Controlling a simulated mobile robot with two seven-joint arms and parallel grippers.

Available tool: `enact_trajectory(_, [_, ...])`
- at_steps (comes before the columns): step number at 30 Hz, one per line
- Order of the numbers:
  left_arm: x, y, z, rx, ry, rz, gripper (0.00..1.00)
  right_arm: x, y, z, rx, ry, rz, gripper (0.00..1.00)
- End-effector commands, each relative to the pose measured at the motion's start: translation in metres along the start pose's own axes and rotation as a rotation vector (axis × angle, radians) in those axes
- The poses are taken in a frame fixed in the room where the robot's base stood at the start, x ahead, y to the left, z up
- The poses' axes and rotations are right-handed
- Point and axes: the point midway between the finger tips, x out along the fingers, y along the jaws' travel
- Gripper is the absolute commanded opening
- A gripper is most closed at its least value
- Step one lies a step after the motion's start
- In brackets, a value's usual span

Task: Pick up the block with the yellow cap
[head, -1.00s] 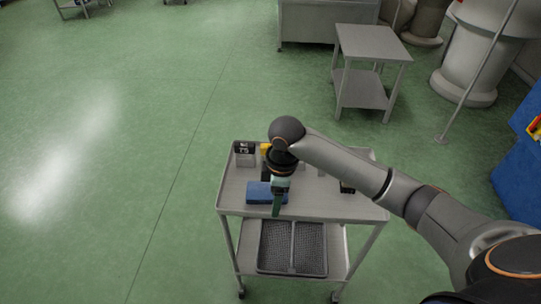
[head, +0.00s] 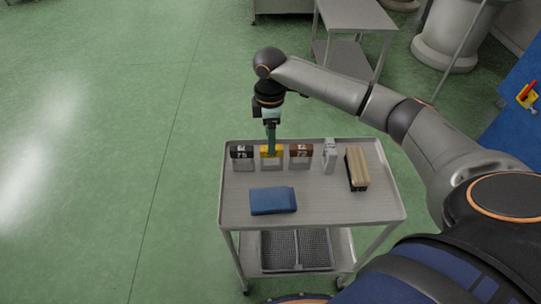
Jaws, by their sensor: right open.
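The block with the yellow cap (head: 271,163) stands upright near the back edge of the grey cart top (head: 330,207), in a row of capped blocks. My right gripper (head: 271,150) points down at it from above, its green fingers overlapping the yellow cap in the picture. The fingers are open. I cannot tell whether they touch the cap or are around it. My left gripper is not in view.
A block with a black cap (head: 242,157) and one with a brown cap (head: 301,157) stand on either side. A pale grey upright item (head: 330,156) and a tan-topped dark block (head: 357,169) are to the right.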

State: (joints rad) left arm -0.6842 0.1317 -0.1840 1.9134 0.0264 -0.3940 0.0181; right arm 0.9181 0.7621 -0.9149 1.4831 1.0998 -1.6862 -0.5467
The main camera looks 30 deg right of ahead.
Motion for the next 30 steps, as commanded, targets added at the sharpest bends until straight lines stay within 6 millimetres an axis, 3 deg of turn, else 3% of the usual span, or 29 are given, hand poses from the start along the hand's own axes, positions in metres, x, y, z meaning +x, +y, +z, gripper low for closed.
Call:
enact_trajectory(18, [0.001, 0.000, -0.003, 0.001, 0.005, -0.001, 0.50, 0.070, -0.004, 0.005, -0.001, 0.000, 0.001, 0.65])
enact_trajectory(26, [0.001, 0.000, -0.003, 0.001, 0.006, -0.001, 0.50, 0.072, -0.004, 0.004, -0.001, 0.001, 0.002, 0.65])
enact_trajectory(30, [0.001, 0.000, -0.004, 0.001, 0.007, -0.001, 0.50, 0.072, -0.004, 0.004, -0.001, 0.001, 0.002, 0.50])
